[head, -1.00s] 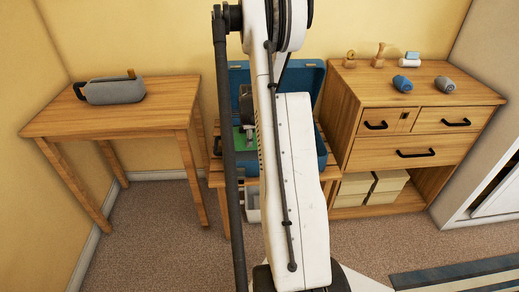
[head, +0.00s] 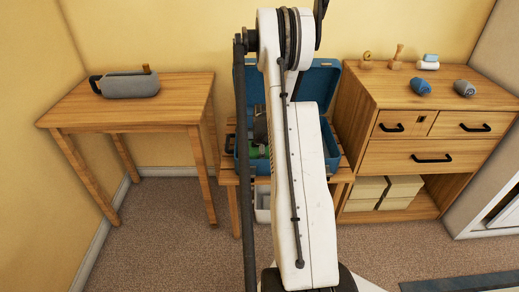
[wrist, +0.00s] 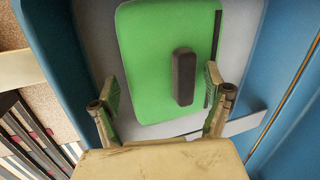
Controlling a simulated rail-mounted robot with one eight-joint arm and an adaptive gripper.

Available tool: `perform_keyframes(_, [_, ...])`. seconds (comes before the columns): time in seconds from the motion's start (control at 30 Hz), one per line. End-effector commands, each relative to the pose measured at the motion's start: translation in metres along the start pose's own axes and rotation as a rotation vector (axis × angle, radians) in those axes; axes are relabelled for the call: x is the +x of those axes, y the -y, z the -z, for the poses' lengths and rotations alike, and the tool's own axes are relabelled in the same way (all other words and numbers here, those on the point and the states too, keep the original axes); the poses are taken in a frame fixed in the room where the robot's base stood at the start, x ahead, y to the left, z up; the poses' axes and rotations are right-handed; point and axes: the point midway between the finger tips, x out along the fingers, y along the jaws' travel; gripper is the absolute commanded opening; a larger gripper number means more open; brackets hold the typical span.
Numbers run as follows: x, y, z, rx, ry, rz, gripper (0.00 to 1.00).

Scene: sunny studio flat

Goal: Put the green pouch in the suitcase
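The green pouch (wrist: 150,60) is inside the open blue suitcase (wrist: 290,70), over its grey lining. Its dark raised grip stands up between my fingers. My gripper (wrist: 162,90) is open, with one finger at each side of the grip and a visible gap to it. In the head view, only a small part of the pouch (head: 256,152) shows, low in the suitcase (head: 325,78), next to my gripper. My arm hides much of the suitcase's middle.
The suitcase stands on a slatted wooden bench (head: 343,176) between a table (head: 75,108) with a grey bag (head: 132,87) and a wooden dresser (head: 390,95). Blue (head: 421,87) and grey (head: 464,88) rolls and small items are on the dresser. A white bin (head: 262,200) is under the bench.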

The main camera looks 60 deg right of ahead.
Motion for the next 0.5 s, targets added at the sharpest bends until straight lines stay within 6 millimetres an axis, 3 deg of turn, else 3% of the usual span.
perform_keyframes(0.33, [-0.002, 0.0, 0.0, 0.0, 0.0, 0.0, 0.89])
perform_keyframes(0.5, [-0.018, 0.0, 0.0, 0.0, 0.0, 0.0, 0.89])
